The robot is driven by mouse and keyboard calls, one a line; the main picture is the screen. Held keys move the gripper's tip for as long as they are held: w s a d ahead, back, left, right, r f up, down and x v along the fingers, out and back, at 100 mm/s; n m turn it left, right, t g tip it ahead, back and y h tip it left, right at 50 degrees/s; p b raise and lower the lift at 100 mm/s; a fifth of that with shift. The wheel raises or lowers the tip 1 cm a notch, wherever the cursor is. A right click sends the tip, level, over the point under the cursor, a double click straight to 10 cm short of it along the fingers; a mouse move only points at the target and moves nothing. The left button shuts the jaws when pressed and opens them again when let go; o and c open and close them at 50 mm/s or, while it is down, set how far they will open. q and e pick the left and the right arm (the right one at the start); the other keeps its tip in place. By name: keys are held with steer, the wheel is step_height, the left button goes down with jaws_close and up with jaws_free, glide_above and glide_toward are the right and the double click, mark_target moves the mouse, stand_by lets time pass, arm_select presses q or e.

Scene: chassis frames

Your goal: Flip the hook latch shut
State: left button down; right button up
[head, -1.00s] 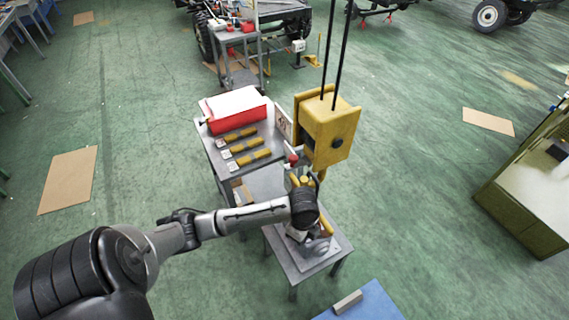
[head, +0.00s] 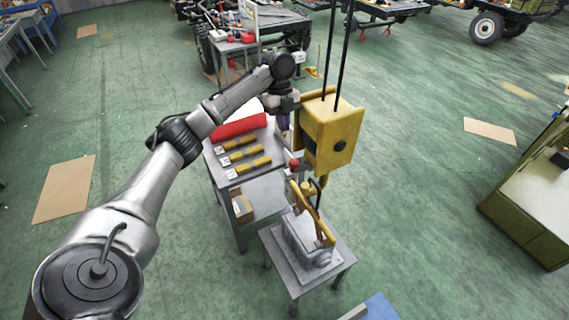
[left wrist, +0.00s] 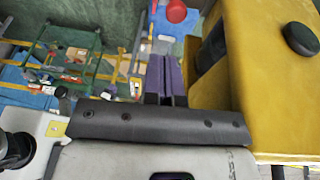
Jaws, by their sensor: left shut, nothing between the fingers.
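The yellow hoist block (head: 330,135) hangs on two dark lines above a small grey table. A red ball (head: 293,162) shows at its lower left, on a pale part, and also appears in the left wrist view (left wrist: 176,11). The hook and its latch are too small to make out clearly below the block. My left gripper (head: 283,123) is beside the block's upper left, above the red ball. Its purple fingers (left wrist: 171,65) are shut and empty, close left of the block (left wrist: 275,75). My right gripper is not in view.
A grey load with yellow bars (head: 307,240) stands on the small table (head: 292,283) under the block. A grey bench (head: 217,173) behind my arm holds a red case (head: 238,127) and several yellow-handled tools.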

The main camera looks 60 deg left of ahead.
arm_select(q)
steer(key=p, duration=0.3)
glide_above(286, 173)
steer(key=a, duration=0.1)
steer(key=f, duration=1.1)
steer(key=shift+w+a+f, duration=0.1)
steer(key=shift+w+f, duration=0.15)
steer(key=shift+s+f+p, duration=0.15)
steer(key=shift+f+p, duration=0.3)
steer(key=shift+f, duration=0.55)
steer(key=shift+f, duration=0.1)
